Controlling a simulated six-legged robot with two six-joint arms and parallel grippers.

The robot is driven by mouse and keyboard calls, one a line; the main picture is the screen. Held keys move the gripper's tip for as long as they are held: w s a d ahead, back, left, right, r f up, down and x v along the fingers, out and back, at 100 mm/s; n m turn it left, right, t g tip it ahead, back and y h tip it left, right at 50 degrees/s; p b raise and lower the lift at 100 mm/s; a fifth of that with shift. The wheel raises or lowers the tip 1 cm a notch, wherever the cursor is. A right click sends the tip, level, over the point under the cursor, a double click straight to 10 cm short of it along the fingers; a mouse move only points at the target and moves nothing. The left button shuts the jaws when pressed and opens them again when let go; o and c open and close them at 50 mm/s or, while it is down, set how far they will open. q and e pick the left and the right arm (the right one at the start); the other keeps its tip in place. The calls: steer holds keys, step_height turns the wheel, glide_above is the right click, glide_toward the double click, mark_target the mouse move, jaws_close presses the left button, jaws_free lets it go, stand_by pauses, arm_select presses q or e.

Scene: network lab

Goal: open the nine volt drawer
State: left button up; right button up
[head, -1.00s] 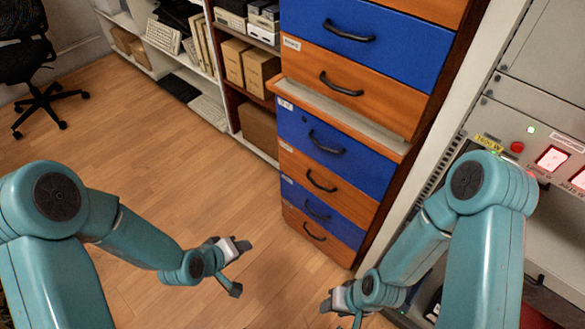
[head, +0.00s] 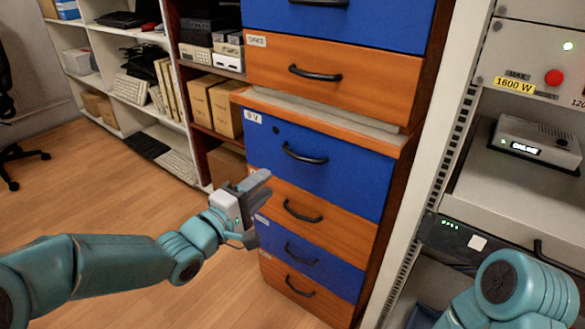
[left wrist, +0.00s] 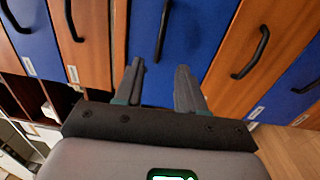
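The nine volt drawer (head: 350,181) is the blue one just below the cabinet's ledge, with a "9 V" label (head: 252,116) at its upper left. It looks shut, flush with its neighbours. Its dark bow handle (head: 304,154) is in clear view. My left gripper (head: 262,180) is open and empty, in front of the cabinet, left of and lower than that handle in the picture. In the left wrist view the blue drawer (left wrist: 196,35) lies ahead, and its handle (left wrist: 163,30) shows beyond the gap between the fingers (left wrist: 160,72), not touching them. My right gripper is out of view.
A ledge (head: 330,108) juts out above the nine volt drawer. Orange (head: 330,220) and blue drawers with similar handles lie below. An equipment rack (head: 455,100) stands close on the right, with shelves (head: 110,70) at the left.

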arm_select(q)
steer(key=b+x, duration=0.1)
steer(key=x, duration=0.9)
steer(key=shift+w+d+b, duration=0.2)
steer(key=shift+w+b, duration=0.1)
steer(key=shift+b, duration=0.1)
jaws_close()
